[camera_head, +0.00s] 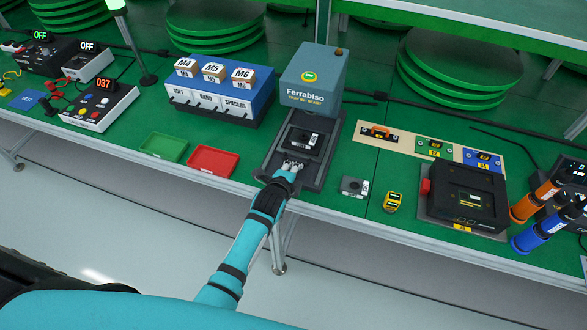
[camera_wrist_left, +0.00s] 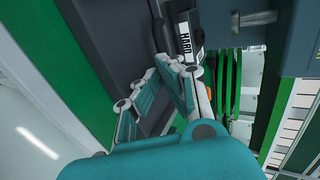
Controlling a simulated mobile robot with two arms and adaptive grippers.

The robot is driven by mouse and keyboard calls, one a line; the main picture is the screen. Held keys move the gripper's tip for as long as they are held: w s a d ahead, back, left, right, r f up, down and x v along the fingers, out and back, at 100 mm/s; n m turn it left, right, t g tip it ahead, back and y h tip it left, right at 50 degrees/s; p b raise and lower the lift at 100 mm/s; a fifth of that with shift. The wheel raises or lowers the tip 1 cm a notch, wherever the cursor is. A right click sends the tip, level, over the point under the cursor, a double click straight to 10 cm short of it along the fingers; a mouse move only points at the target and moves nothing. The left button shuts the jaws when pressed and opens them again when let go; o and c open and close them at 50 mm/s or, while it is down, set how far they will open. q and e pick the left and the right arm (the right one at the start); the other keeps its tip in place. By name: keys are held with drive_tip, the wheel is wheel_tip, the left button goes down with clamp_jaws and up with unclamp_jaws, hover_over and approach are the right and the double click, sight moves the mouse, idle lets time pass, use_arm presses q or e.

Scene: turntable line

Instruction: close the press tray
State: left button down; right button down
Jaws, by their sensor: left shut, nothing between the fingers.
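The press (camera_head: 312,80), a blue-grey housing marked Ferrabiso, stands at the back of a dark base on the green bench. Its dark tray (camera_head: 303,143) sits in front of the housing on the base, with a dark block on it. My left gripper (camera_head: 292,166) is shut and empty at the front edge of the tray. I cannot tell whether it touches the tray. In the left wrist view the gripper fingers (camera_wrist_left: 178,75) are close together beside a label reading HARD (camera_wrist_left: 186,38). The press housing (camera_wrist_left: 265,35) shows at upper right there. My right gripper is not in view.
A green tray (camera_head: 164,147) and a red tray (camera_head: 213,160) lie left of the press. A small grey block (camera_head: 353,186) and a yellow device (camera_head: 393,202) lie to its right. A blue bin rack (camera_head: 219,92) stands behind the coloured trays.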

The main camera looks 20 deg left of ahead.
sight(303, 148)
use_arm(q)
drive_tip(key=w+b, duration=0.1)
drive_tip(key=w, duration=0.2)
drive_tip(key=w+b, duration=0.2)
drive_tip(key=w, duration=0.2)
drive_tip(key=shift+w+d+f, duration=0.15)
drive_tip(key=shift+w, duration=0.1)
drive_tip(key=shift+r, duration=0.2)
